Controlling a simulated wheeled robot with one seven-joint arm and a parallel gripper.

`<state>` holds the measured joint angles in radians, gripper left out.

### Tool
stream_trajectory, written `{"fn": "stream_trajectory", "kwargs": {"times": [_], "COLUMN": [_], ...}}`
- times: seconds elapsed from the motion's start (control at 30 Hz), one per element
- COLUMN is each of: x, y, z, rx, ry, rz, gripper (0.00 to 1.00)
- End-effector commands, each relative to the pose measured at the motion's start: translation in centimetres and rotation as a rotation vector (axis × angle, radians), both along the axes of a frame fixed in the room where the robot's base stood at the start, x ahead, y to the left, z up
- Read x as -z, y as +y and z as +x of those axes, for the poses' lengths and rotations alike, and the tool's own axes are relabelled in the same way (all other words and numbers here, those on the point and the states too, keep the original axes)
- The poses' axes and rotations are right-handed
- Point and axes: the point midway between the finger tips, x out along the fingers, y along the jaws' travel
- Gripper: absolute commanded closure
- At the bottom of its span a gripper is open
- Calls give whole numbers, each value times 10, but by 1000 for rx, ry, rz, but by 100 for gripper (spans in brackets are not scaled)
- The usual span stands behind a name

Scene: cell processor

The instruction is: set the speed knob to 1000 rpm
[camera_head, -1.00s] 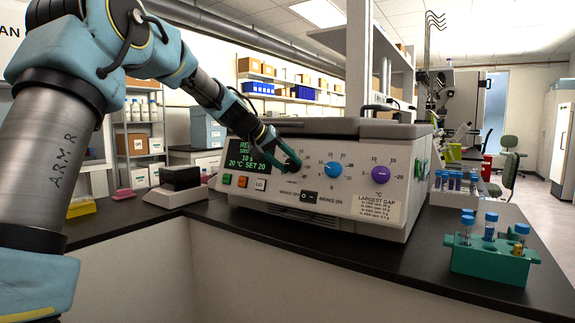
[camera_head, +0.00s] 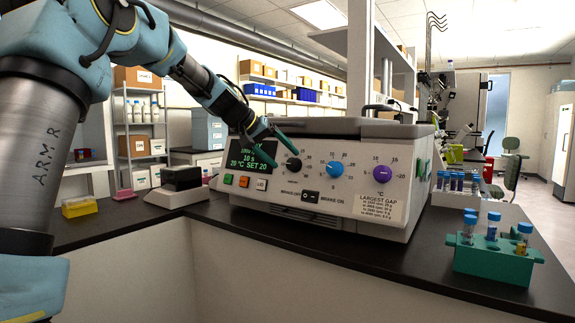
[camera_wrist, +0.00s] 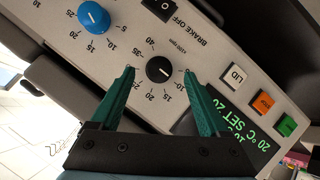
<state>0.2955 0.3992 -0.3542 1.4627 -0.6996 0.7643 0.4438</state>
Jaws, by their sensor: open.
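The black speed knob (camera_head: 294,165) is the leftmost of three knobs on the white front panel of the centrifuge (camera_head: 345,195). In the wrist view the knob (camera_wrist: 159,69) lies between my two green fingertips, with a visible gap on either side. Its short white mark points to the lower right of that picture, roughly towards the 10 side of the scale; the exact setting is hard to read. My gripper (camera_head: 287,157) is open, in front of the knob.
A blue knob (camera_head: 335,170) and a purple knob (camera_head: 383,173) sit to the right. A brake switch (camera_head: 311,197) and coloured buttons (camera_head: 244,181) are below. A green tube rack (camera_head: 492,262) stands at the right on the dark bench.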

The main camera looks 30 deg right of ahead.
Motion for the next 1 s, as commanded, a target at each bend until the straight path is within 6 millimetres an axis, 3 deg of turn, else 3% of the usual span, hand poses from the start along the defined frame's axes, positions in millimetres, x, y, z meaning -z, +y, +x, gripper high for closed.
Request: {"fn": "stream_trajectory", "kwargs": {"times": [0.2, 0.4, 1.0], "x": [-27, -42, -42], "y": [34, 51, 56], "z": [-5, -9, -9], "rx": [-4, -2, -6], "ry": [-3, -1, 3], "rz": [0, -1, 7], "gripper": [21, 21, 21]}}
